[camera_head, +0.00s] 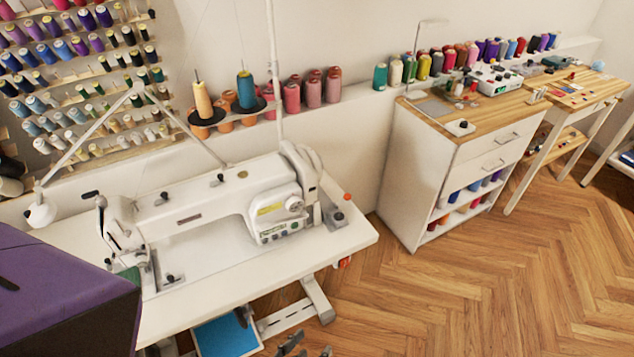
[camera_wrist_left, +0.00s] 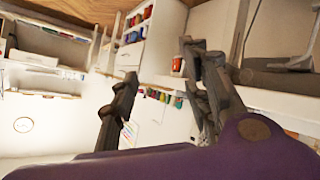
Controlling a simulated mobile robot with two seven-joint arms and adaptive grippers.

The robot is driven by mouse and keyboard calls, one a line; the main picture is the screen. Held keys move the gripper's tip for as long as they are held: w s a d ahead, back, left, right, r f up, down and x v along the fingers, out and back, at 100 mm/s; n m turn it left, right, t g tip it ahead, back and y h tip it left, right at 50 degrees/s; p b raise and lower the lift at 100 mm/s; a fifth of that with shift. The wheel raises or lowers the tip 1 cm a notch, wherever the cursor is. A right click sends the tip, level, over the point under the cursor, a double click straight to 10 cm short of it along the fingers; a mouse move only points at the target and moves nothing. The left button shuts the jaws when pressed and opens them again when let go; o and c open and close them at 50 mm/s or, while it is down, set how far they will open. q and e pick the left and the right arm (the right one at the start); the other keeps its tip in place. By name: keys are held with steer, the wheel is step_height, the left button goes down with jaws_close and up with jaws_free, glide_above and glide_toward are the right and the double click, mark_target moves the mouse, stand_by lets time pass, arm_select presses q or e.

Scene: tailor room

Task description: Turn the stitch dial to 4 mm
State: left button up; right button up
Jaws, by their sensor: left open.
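The white sewing machine (camera_head: 225,205) stands on its white table in the head view. A round pale dial (camera_head: 294,204) is on the front of its right end, above a small panel with coloured buttons (camera_head: 280,231). The dial's marks are too small to read. My left gripper (camera_head: 306,347) shows only by its dark fingertips at the bottom edge, in front of and below the table, apart from the dial. In the left wrist view its fingers (camera_wrist_left: 161,65) are spread with nothing between them. The dial cannot be made out there. My right gripper is not in view.
The sewing table (camera_head: 345,238) has its front right edge between my left gripper and the machine. A thread stand with two cones (camera_head: 245,90) rises behind the machine. A white cabinet (camera_head: 425,165) stands to the right. Bare wooden floor (camera_head: 450,290) lies in front.

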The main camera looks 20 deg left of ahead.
arm_select(q)
steer(key=shift+m+g+y, duration=0.4)
steer(key=shift+m+g, duration=0.3)
steer(key=shift+m, duration=0.2)
steer(key=shift+s+a+f+p, duration=0.15)
steer(key=shift+s+a+f, duration=0.25)
steer(key=shift+s, duration=0.3)
steer(key=shift+s+a+f+p, duration=0.15)
steer(key=shift+s+a+f, duration=0.2)
steer(key=shift+s, duration=0.3)
steer(key=shift+s+a+f+p, duration=0.15)
steer(key=shift+s+a+f, duration=0.2)
steer(key=shift+s, duration=0.35)
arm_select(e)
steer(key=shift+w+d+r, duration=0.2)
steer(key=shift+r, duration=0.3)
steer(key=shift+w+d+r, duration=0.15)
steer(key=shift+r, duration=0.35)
arm_select(q)
steer(key=shift+d, duration=0.1)
